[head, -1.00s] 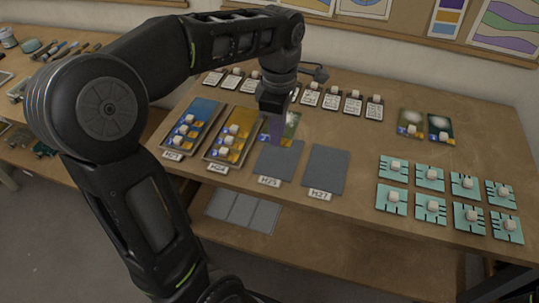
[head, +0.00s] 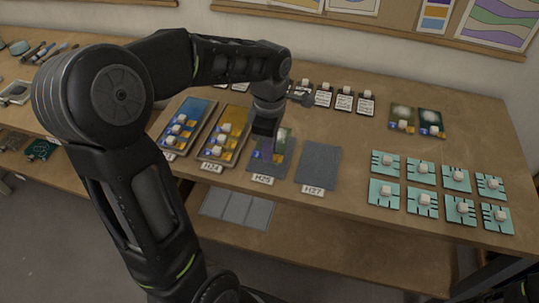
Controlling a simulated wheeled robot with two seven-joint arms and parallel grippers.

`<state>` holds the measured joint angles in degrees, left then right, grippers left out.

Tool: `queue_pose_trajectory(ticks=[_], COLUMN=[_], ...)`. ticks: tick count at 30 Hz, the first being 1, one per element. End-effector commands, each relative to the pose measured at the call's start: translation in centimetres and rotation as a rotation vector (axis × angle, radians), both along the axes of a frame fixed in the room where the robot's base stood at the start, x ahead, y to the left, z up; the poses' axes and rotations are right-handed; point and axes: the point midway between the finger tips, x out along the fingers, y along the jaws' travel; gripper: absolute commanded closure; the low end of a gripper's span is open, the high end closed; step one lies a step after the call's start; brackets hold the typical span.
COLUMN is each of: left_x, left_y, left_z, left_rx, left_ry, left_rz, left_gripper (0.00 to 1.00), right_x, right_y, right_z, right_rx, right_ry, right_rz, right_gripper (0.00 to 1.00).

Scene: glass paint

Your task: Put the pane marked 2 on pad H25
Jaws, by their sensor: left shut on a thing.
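The label H25 (head: 262,180) shows at the pad's front edge.
Pad H27 (head: 318,164) is bare to the right. H24 (head: 236,122) and another pad (head: 197,108) at left hold panes with white knobs. Two dark panes (head: 402,113) (head: 432,118) lie at the back right. Several teal tiles (head: 420,167) lie at the right.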

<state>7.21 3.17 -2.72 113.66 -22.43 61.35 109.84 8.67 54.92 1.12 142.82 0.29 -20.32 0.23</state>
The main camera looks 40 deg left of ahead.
Motion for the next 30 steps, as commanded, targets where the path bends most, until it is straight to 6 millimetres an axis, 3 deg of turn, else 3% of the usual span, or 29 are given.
queue_pose_trajectory(ticks=[7,19,20,27,30], left_x=[-0.1,0.0,0.0,-0.1,-0.1], left_y=[0.0,0.0,0.0,0.0,0.0], left_z=[-3.1,-3.7,-3.6,-3.5,-3.5], left_rx=[0.000,0.000,0.000,0.000,0.000], left_ry=[0.003,0.001,0.001,0.001,0.001], left_rz=[0.000,0.000,0.000,0.000,0.000], left_gripper=[1.00,1.00,0.78,0.59,0.59], right_x=[-0.1,0.0,0.0,0.0,0.0], right_y=[0.0,0.0,0.0,0.0,0.0], right_z=[0.4,0.0,0.1,0.2,0.2], right_rx=[-0.001,-0.001,-0.001,0.000,0.000], right_ry=[0.001,0.001,0.001,0.001,0.000], right_rz=[-0.001,0.000,0.000,0.000,0.000], right_gripper=[0.64,0.64,0.64,0.64,0.64])
